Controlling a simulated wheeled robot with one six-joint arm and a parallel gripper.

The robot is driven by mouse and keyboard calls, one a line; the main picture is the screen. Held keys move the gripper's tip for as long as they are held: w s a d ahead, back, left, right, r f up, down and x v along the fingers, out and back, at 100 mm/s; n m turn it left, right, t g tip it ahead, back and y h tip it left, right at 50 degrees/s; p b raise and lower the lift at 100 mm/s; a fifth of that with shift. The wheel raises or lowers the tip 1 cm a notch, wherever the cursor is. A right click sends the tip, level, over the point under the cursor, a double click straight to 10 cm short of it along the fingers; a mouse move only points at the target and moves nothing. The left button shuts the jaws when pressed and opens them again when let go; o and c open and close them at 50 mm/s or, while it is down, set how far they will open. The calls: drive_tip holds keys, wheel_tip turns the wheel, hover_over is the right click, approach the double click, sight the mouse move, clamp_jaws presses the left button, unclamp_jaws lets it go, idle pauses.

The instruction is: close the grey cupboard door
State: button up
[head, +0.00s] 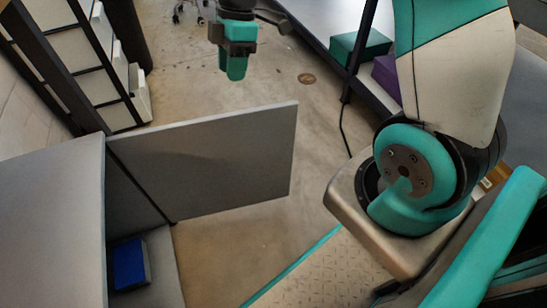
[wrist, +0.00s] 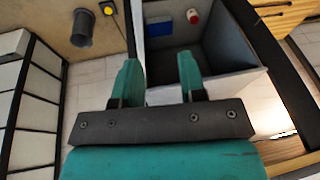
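The grey cupboard (head: 52,200) stands at the left in the head view. Its flat grey door (head: 205,160) stands wide open, hinged near the cupboard's edge and reaching right over the floor. My gripper (head: 235,68) hangs beyond the door, near the top of the picture, apart from it. In the wrist view my gripper (wrist: 159,66) has its two teal fingers spread with nothing between them. Beyond the fingers the open cupboard (wrist: 238,48) shows its inside. I cannot clearly make out the door face in the wrist view.
A blue box (head: 129,264) lies inside the cupboard and also shows in the wrist view (wrist: 159,33). A shelf rack with white bins (head: 82,58) stands behind the cupboard. A bench with green (head: 358,47) and purple boxes is at the upper right. Floor around the door is clear.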

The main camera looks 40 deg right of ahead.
drive_tip(key=w+d+f+n+g+b, duration=0.15)
drive_tip(key=d+f+n, duration=0.25)
drive_tip(key=d+f, duration=0.6)
drive_tip(key=w+d+f+n+b, duration=0.1)
drive_tip(key=w+d+f+n, duration=0.45)
drive_tip(key=f, duration=0.95)
drive_tip(key=s+b+x, duration=0.2)
drive_tip(key=b+x, duration=0.4)
drive_tip(key=x, duration=1.1)
drive_tip(key=shift+d+m+y, duration=0.3)
drive_tip(key=shift+m+y, duration=0.1)
drive_tip(key=shift+m, duration=0.05)
drive_tip(key=shift+s, duration=0.1)
clamp_jaws()
